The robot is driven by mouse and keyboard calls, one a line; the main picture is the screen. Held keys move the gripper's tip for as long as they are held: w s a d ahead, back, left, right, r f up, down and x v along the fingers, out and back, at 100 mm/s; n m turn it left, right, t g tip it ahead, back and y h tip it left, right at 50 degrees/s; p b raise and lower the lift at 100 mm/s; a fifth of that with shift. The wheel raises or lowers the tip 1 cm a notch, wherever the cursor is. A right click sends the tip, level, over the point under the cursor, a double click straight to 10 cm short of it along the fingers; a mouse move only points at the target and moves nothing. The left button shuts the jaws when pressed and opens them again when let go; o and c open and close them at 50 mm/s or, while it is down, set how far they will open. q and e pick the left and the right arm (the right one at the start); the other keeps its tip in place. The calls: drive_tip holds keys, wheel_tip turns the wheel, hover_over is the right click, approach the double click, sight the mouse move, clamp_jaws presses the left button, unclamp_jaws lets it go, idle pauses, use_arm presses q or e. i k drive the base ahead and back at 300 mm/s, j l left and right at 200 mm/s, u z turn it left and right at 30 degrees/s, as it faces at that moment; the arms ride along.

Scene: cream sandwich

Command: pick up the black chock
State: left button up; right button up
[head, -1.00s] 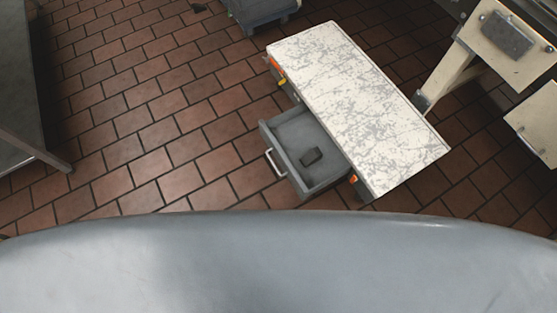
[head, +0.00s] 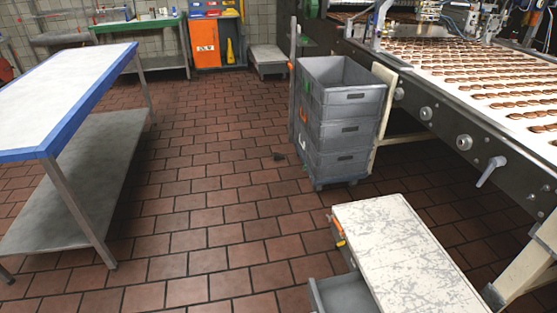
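No black chock shows clearly in the head view now. The grey drawer (head: 345,293) at the bottom edge stands open, but only its far part is in frame; the dark block seen inside it earlier is out of view. Neither gripper is in view.
The drawer belongs to a low cabinet with a scratched white top (head: 405,250). Stacked grey crates (head: 345,133) stand behind it. A blue-edged table (head: 62,95) is at left, a conveyor of biscuits (head: 500,75) at right. The middle floor is clear.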

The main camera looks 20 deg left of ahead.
sight(277, 155)
drive_tip(key=i+j+u, duration=0.4)
drive_tip(key=i+u, duration=0.6)
drive_tip(key=i, duration=1.75)
drive_tip(key=i+j+z, duration=0.1)
drive_tip(key=i, duration=0.6)
drive_tip(key=i+j+z, duration=0.1)
drive_tip(key=i+z, duration=0.3)
drive_tip(key=i+j+z, duration=0.15)
drive_tip(key=i+z, duration=0.2)
drive_tip(key=i+j+z, duration=0.4)
drive_tip(key=k+l, duration=0.1)
